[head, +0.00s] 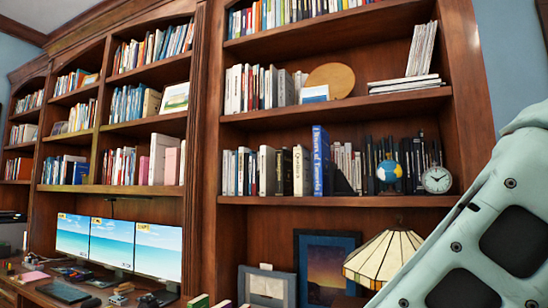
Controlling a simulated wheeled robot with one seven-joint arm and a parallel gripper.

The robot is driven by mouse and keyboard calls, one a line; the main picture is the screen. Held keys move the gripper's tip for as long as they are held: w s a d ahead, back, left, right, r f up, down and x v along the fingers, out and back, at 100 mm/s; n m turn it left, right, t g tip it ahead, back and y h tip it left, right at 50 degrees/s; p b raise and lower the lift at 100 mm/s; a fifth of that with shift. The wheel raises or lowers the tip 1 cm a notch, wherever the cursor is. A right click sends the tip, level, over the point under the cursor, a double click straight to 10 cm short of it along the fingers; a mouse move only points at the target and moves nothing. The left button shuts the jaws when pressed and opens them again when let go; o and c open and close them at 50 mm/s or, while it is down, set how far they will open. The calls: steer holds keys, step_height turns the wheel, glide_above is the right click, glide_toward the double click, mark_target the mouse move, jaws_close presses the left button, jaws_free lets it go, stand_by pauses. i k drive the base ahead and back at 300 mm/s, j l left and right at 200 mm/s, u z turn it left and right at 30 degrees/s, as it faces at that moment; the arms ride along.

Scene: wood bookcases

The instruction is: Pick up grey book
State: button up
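Several pale grey and white books stand among darker ones on the bookcase shelves, and I cannot tell which one is the grey book. A thick pale book (266,170) stands upright in the middle shelf row, left of a tall blue book (321,160). More pale books (237,90) stand on the shelf above. Pale books (404,84) lie flat at that shelf's right end, with others leaning upright on them. My gripper is not in view; only a pale green part of my arm fills the lower right.
A globe (389,172) and a round clock (437,179) stand at the middle shelf's right end. A lamp (384,254) and framed pictures (325,265) are below. Three monitors (118,243) stand on a desk at left. A round wooden plate (331,79) leans on the upper shelf.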

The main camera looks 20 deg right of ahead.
mark_target(286, 83)
steer(key=z, duration=0.3)
steer(key=i+j+z, duration=0.25)
steer(key=z, duration=0.15)
steer(key=i+j+z, duration=0.15)
steer(key=j+z, duration=0.25)
